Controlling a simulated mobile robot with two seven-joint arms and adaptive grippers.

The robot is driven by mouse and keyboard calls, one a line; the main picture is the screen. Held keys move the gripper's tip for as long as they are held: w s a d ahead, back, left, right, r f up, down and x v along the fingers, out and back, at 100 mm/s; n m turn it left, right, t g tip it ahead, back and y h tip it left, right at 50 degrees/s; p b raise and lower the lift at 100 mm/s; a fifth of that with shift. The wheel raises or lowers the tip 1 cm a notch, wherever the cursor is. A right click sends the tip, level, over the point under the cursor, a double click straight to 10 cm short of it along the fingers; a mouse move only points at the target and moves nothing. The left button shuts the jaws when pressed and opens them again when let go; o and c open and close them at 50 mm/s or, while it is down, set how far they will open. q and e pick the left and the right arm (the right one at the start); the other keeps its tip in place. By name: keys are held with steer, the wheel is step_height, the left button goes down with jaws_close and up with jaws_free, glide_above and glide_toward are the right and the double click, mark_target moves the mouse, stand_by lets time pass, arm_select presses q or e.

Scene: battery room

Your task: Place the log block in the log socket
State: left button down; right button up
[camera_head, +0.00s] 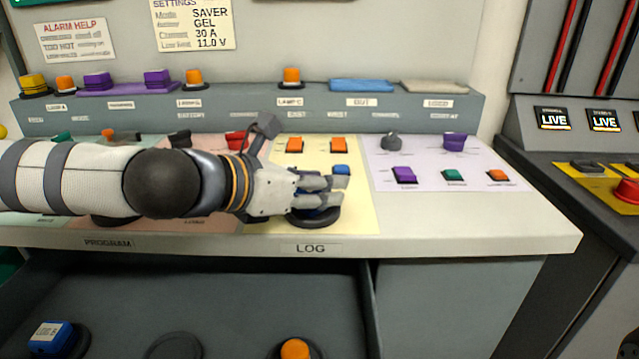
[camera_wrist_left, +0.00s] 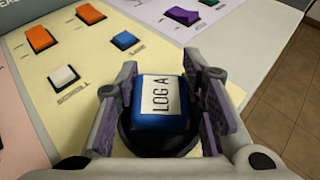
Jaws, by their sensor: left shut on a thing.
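A blue block with a white label reading LOG A (camera_wrist_left: 160,102) is between the fingers of my left gripper (camera_wrist_left: 162,105) in the wrist view. The gripper is shut on its sides. In the head view my left gripper (camera_head: 325,190) points right over the yellow panel, above the LOG label, and its fingers hide most of the block. The log socket, a black round base (camera_head: 318,220), lies right under the block; it also shows in the wrist view (camera_wrist_left: 128,142). I cannot tell whether the block is fully seated. My right gripper is not in view.
An open drawer (camera_head: 240,285) below holds a blue LOG B block (camera_head: 52,337), an empty round holder (camera_head: 173,347) and an orange-topped piece (camera_head: 295,349). Orange switches (camera_head: 339,145) and a blue switch (camera_head: 341,170) sit near the gripper. The lilac panel (camera_head: 440,205) is right.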

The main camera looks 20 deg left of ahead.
arm_select(q)
steer(key=shift+s+f, duration=0.1)
steer(key=shift+f, duration=0.4)
steer(key=c, duration=1.1)
jaws_free()
steer(key=shift+f, duration=0.15)
steer(key=shift+d+f, duration=0.1)
steer(key=shift+d, duration=0.05)
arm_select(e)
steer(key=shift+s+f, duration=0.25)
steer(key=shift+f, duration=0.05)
arm_select(q)
steer(key=shift+s+a+r, duration=0.1)
steer(key=shift+s+r, duration=0.05)
steer(key=shift+r, duration=0.3)
steer(key=shift+s+a+r, duration=0.1)
steer(key=shift+s+r, duration=0.05)
steer(key=shift+r, duration=0.3)
steer(key=p+v, duration=0.4)
steer(key=v, duration=0.7)
steer(key=shift+a+r, duration=0.1)
steer(key=shift+a, duration=0.05)
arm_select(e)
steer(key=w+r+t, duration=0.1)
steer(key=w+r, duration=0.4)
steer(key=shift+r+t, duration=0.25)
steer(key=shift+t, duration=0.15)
